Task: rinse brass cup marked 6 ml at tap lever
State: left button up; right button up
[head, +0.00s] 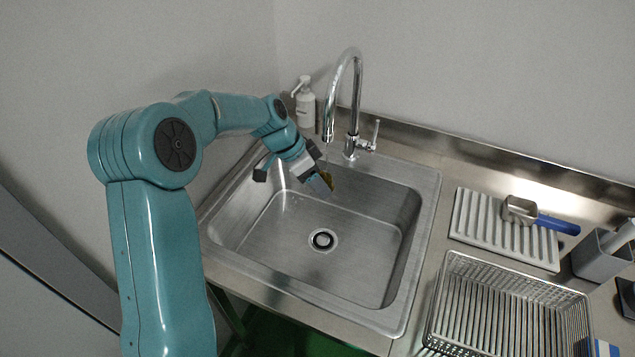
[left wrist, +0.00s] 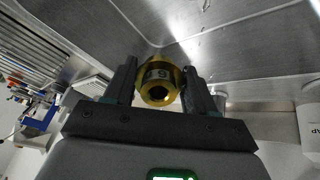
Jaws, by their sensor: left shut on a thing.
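My left gripper (head: 318,182) is shut on a small brass cup (head: 328,179) and holds it over the back of the sink basin, below the tap spout (head: 328,137). In the left wrist view the brass cup (left wrist: 158,84) sits between the two dark fingers, with a dark round opening facing the camera and a label whose marking I cannot read surely. The tap lever (head: 375,132) stands up at the right of the tap base, apart from the gripper. Whether water runs onto the cup is hard to tell. My right gripper is not in view.
The steel sink (head: 290,240) is empty around its drain. A soap bottle (head: 306,105) stands behind it. To the right are a ribbed draining mat (head: 475,215) with a blue-handled scoop (head: 550,222), a wire rack (head: 500,310) and a grey holder (head: 592,258).

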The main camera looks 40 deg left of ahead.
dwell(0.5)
pick_arm(q)
jog(key=shift+w+d, duration=0.4)
jog(key=shift+d, duration=0.05)
jog(key=shift+a, duration=0.1)
jog(key=shift+s+a+b, duration=0.35)
jog(key=shift+s+b, duration=0.05)
jog(key=shift+b, duration=0.15)
jog(key=shift+w+d, duration=0.4)
jog(key=shift+d, duration=0.05)
jog(key=shift+s+a, duration=0.15)
jog(key=shift+s+a+b, duration=0.25)
jog(key=shift+a+b, duration=0.05)
jog(key=shift+b, duration=0.15)
